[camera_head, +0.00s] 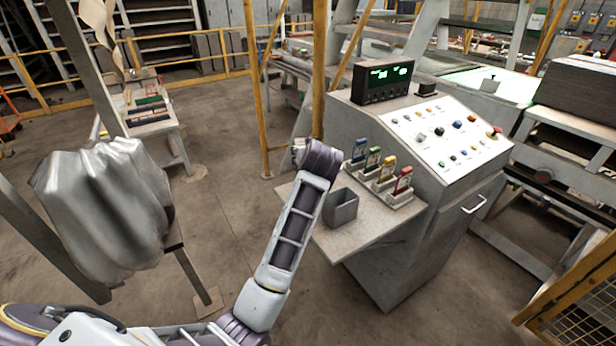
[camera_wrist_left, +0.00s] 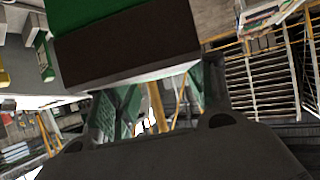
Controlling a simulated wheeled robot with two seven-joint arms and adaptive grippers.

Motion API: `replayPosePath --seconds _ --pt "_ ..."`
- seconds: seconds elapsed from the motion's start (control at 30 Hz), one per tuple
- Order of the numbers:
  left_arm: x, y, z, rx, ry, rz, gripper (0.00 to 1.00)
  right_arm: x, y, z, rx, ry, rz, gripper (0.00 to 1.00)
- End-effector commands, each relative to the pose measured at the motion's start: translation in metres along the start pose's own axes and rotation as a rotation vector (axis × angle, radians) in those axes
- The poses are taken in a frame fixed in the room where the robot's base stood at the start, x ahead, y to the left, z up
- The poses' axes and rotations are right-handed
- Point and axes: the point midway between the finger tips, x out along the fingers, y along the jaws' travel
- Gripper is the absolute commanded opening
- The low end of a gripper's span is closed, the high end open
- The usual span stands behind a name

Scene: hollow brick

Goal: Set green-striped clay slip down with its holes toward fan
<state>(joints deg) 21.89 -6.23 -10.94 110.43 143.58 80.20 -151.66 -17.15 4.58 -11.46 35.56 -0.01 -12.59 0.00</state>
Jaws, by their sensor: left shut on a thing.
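In the left wrist view a block with a bright green band and a dark brown face, which looks like the green-striped clay slip (camera_wrist_left: 130,45), fills the top middle. My left gripper (camera_wrist_left: 162,105) is shut on it, a green-padded finger on either side. No holes show on the faces I see. In the head view only a small part of my left gripper (camera_head: 298,152) shows beside the wrist, left of the sloped console's shelf; the slip is hidden there. I cannot make out a fan in either view. My right gripper is not in view.
The console shelf (camera_head: 340,240) carries a grey open bin (camera_head: 341,207) and a rack of coloured tags (camera_head: 385,185). A control console (camera_head: 440,140) stands behind. A small table (camera_head: 165,135) with dark bars is at left, near a silver wrapped bulk (camera_head: 105,210).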

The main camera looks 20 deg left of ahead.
Motion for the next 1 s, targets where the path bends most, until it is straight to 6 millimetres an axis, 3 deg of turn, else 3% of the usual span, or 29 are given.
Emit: replayPosePath --seconds 0.4,1.0 --pt "0.02 -0.001 0.036 -0.002 0.007 0.0 0.25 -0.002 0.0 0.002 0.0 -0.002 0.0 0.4" --pt "0.026 -0.001 0.047 -0.001 0.006 0.001 0.25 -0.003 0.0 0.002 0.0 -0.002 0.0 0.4"
